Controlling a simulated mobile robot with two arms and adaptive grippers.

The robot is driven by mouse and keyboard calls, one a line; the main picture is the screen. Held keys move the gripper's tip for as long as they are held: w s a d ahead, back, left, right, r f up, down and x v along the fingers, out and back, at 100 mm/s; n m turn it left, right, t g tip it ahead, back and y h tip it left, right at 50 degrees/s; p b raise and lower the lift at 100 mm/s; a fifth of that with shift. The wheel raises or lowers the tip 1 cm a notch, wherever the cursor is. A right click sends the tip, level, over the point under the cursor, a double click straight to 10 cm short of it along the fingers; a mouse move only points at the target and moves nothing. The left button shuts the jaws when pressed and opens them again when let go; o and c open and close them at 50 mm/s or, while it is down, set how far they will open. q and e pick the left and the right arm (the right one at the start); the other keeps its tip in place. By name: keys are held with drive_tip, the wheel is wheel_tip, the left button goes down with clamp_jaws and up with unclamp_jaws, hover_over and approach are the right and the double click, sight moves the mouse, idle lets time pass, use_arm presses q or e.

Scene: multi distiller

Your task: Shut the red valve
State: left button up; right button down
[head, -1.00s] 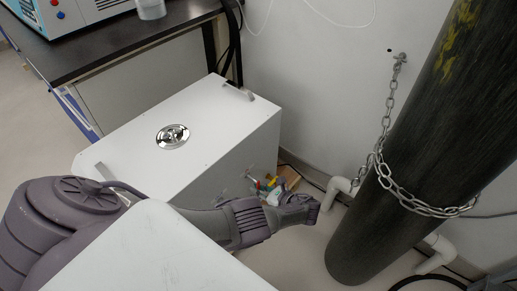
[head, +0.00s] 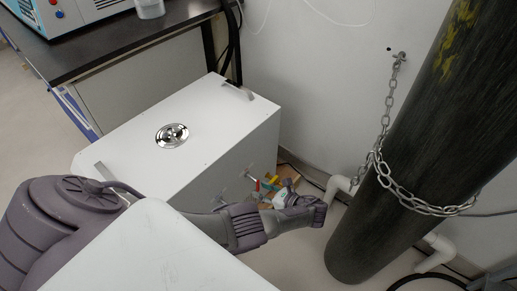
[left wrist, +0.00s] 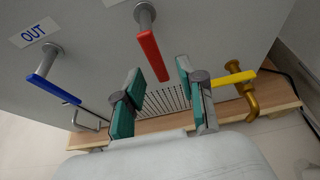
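The red valve (left wrist: 152,55) is a flat red lever on a grey stem, on the side of the white box. Its free end points down in the left wrist view, between the tips of my left gripper (left wrist: 159,72). The teal finger pads are apart on either side of it, and no contact shows. In the head view the red valve (head: 257,186) is a small red bar by the box's side, and my left gripper (head: 306,203) is to its right; its fingers are hard to make out there. My right gripper is out of view.
A blue lever (left wrist: 54,91) is left of the red one, near an OUT label (left wrist: 33,33). A yellow lever (left wrist: 234,79) on a brass tap is to the right. A wooden board (left wrist: 172,123) lies below. A chained dark cylinder (head: 400,150) stands right of my gripper.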

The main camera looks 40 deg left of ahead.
use_arm(q)
drive_tip(key=v, duration=0.9)
drive_tip(key=shift+d, duration=0.25)
